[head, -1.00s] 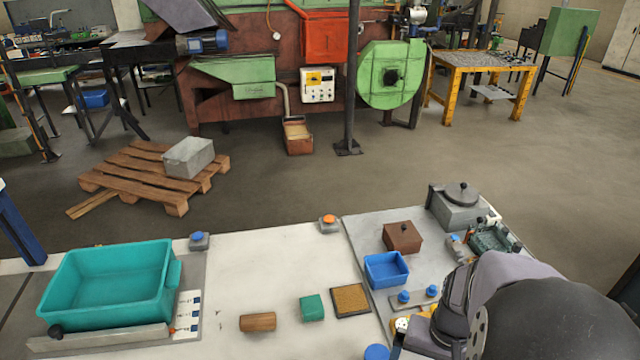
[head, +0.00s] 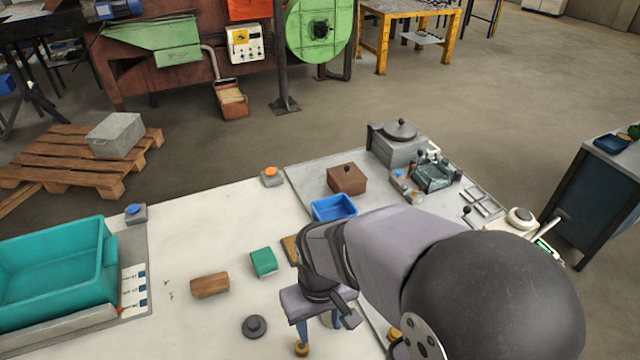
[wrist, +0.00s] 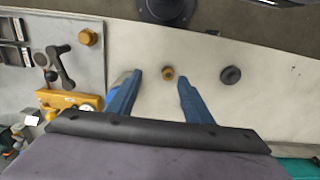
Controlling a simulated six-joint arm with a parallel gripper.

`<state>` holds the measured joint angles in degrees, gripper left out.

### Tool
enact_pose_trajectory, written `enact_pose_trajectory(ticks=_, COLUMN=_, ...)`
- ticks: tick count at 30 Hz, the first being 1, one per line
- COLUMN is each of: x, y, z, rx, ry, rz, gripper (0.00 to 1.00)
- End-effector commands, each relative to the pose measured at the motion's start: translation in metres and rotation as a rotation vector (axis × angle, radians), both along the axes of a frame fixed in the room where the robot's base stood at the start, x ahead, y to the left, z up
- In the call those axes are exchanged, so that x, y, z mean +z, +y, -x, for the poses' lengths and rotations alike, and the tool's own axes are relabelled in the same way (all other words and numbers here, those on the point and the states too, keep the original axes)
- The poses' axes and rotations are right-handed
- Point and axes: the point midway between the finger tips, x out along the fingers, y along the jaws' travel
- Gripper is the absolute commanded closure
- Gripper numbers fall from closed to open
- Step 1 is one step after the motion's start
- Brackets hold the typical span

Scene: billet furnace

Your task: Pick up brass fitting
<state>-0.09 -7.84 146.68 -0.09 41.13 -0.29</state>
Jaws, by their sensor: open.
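A small brass fitting (head: 301,348) stands on the white tabletop near the front edge, just below my gripper (head: 316,331) in the head view. In the wrist view the brass fitting (wrist: 167,72) shows between the two blue fingers of my gripper (wrist: 160,76), nearer the right one. The fingers are apart with a gap on both sides of it. My gripper is open and empty, pointing down. Whether the fingertips reach down to the fitting's height I cannot tell.
A dark round knob-like piece (head: 254,327), a wooden block (head: 210,284) and a green block (head: 263,262) lie to the left. A second brass-coloured piece (wrist: 88,36) sits on the grey board. A blue tray (head: 334,208) and teal bin (head: 60,265) stand farther off.

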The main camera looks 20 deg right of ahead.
Motion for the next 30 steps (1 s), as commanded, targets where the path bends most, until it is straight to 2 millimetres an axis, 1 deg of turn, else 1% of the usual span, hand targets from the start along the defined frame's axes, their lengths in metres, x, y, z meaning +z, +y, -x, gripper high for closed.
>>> enact_pose_trajectory(ticks=10, x=0.0, y=-0.001, z=0.0, rx=-0.006, ry=0.001, rz=0.0, gripper=0.6)
enact_pose_trajectory(ticks=14, x=-0.003, y=-0.01, z=0.0, rx=-0.048, ry=0.001, rz=0.0, gripper=0.6)
enact_pose_trajectory(ticks=17, x=-0.01, y=-0.026, z=0.004, rx=-0.119, ry=0.014, rz=-0.001, gripper=0.6)
enact_pose_trajectory(ticks=20, x=-0.021, y=-0.048, z=0.012, rx=-0.226, ry=0.043, rz=-0.005, gripper=0.6)
enact_pose_trajectory(ticks=24, x=-0.041, y=-0.083, z=0.03, rx=-0.411, ry=0.095, rz=-0.019, gripper=0.6)
enact_pose_trajectory(ticks=30, x=-0.065, y=-0.127, z=0.053, rx=-0.65, ry=0.143, rz=-0.048, gripper=0.6)
